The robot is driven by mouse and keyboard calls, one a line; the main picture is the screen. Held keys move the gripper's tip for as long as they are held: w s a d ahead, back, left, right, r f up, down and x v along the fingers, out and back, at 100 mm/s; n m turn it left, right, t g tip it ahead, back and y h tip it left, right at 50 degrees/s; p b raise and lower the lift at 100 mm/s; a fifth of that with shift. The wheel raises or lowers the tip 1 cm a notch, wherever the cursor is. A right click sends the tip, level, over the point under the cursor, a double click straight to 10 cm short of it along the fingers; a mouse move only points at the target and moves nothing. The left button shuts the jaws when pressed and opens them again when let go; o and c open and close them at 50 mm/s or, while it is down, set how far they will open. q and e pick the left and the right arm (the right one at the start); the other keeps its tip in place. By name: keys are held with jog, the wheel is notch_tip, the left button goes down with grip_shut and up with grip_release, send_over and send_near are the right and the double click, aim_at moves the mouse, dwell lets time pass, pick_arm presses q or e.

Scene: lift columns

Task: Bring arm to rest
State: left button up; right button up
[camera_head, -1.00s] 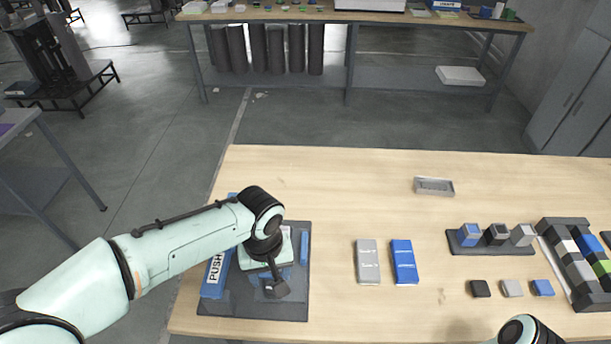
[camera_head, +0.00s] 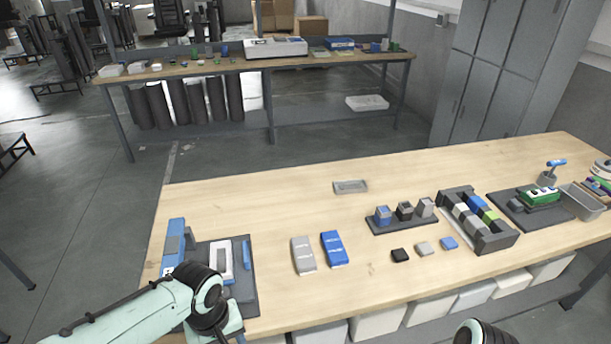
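My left arm comes in from the lower left, over the near-left corner of the wooden table (camera_head: 400,265). Its wrist covers the front of a dark grey mat (camera_head: 244,285) that carries a white part and a blue strip (camera_head: 246,254). My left gripper (camera_head: 222,334) points down at the bottom edge, mostly hidden by the wrist; its fingers cannot be made out. A tall blue and grey block (camera_head: 174,249) stands at the mat's left. Of my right arm only a rounded dark and pale link shows at the bottom right; its gripper is outside the view.
A grey part (camera_head: 303,255) and a blue part (camera_head: 334,249) lie mid-table. Further right are a small tray (camera_head: 350,187), a dark holder with blocks (camera_head: 402,222), loose small blocks (camera_head: 425,248), a block rack (camera_head: 496,241) and a mat with a green part (camera_head: 540,196). White bins sit under the table.

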pick_arm(q)
notch_tip(320, 180, down, 14)
jog(key=w+d+m+g+h, duration=0.1)
jog(key=d+h, duration=0.1)
jog(key=s+f, duration=0.8)
jog(key=f, duration=0.3)
jog(key=s+d+f+h, duration=0.1)
jog(key=s+f, duration=0.6)
jog(key=f, duration=0.4)
jog(key=shift+s+d+h+p, duration=0.2)
jog(key=shift+s+h+p, duration=0.15)
jog(key=shift+p, duration=0.1)
